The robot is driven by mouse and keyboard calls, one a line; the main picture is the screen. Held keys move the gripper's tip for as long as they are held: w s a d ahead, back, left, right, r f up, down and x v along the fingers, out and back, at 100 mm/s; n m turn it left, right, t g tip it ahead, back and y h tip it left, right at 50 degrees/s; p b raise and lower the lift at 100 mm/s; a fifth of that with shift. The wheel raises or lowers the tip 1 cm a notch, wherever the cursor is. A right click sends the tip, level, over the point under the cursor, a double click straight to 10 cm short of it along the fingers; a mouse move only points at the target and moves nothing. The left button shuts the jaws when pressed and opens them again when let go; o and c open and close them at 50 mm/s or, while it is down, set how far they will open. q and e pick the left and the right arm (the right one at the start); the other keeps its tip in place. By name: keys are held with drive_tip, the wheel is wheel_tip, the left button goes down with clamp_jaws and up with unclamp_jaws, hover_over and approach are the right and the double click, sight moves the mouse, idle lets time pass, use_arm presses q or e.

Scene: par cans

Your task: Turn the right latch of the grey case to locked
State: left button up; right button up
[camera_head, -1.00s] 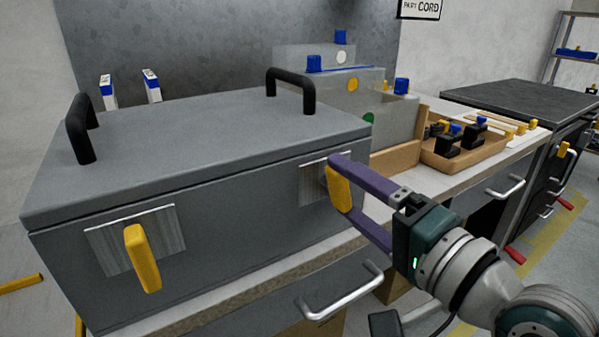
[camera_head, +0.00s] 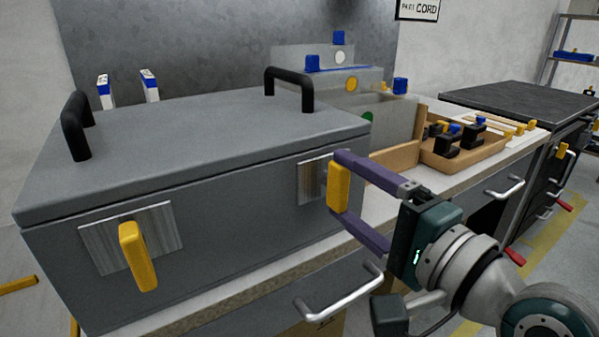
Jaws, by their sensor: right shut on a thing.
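The grey case (camera_head: 230,212) stands on the bench with its lid down and two black handles on top. Its right latch is a yellow handle (camera_head: 338,187) in front of a bright metal plate (camera_head: 311,180); the handle stands nearly upright. My right gripper (camera_head: 342,188) is shut on this handle, with one purple finger at its upper end and one at its lower end. The fingers hide part of the latch. The left latch (camera_head: 138,256) is a yellow handle, also close to upright, on its own plate. My left gripper is out of view.
A wooden tray (camera_head: 415,168) with black and blue parts lies behind my right gripper. Grey boxes (camera_head: 385,120) with blue knobs stand behind the case. A metal drawer handle (camera_head: 340,297) sticks out below the bench edge, close under my right arm.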

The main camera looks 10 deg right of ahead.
drive_tip(key=o, duration=1.2)
drive_tip(key=shift+s, duration=0.1)
drive_tip(key=p+v, duration=0.1)
drive_tip(key=v, duration=0.8)
drive_tip(key=shift+s+d, duration=0.15)
drive_tip(key=shift+s, duration=0.2)
drive_tip(key=shift+r, duration=0.1)
